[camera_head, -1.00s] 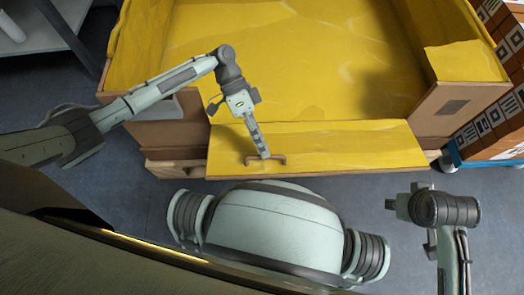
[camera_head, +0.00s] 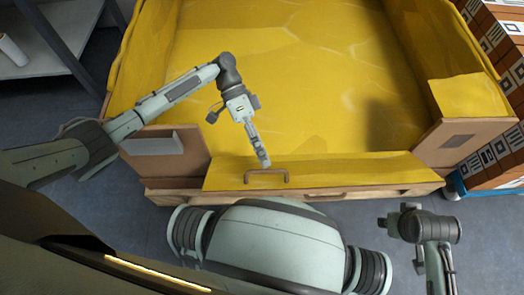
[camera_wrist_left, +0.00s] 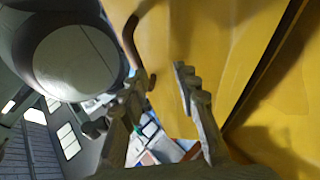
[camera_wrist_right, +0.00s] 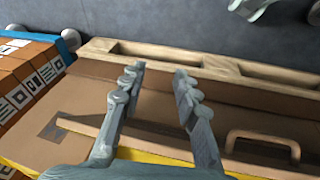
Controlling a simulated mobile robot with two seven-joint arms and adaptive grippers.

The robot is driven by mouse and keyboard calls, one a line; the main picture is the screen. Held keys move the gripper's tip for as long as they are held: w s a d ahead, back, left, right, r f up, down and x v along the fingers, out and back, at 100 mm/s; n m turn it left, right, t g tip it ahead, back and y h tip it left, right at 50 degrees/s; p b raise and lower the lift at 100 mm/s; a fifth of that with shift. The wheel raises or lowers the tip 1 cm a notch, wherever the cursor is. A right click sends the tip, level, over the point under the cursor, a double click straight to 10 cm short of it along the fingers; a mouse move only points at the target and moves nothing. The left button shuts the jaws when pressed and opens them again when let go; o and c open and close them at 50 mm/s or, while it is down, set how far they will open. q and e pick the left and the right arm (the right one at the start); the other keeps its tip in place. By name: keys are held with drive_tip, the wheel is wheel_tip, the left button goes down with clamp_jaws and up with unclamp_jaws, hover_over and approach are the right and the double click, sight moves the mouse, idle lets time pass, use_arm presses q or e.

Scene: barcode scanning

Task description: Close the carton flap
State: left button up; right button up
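The carton flap (camera_head: 350,171) is a yellow panel along the carton's front side, with a brown handle (camera_head: 266,178) near its left end. My left gripper (camera_head: 265,165) reaches down over the carton's front to the flap beside the handle. In the left wrist view its fingers (camera_wrist_left: 158,88) are apart, with the flap's yellow surface and the handle (camera_wrist_left: 132,45) close by; I cannot tell whether they touch. My right gripper (camera_wrist_right: 158,75) is open and empty above brown panels, with the handle (camera_wrist_right: 263,143) to its right in that view.
The large yellow-lined carton (camera_head: 290,60) stands on a wooden pallet (camera_head: 380,192). Stacked boxes with printed labels (camera_head: 495,150) stand at the right. A grey shelf (camera_head: 60,30) is at the upper left.

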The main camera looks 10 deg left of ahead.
sight(376, 189)
drive_tip(key=shift+r, duration=0.1)
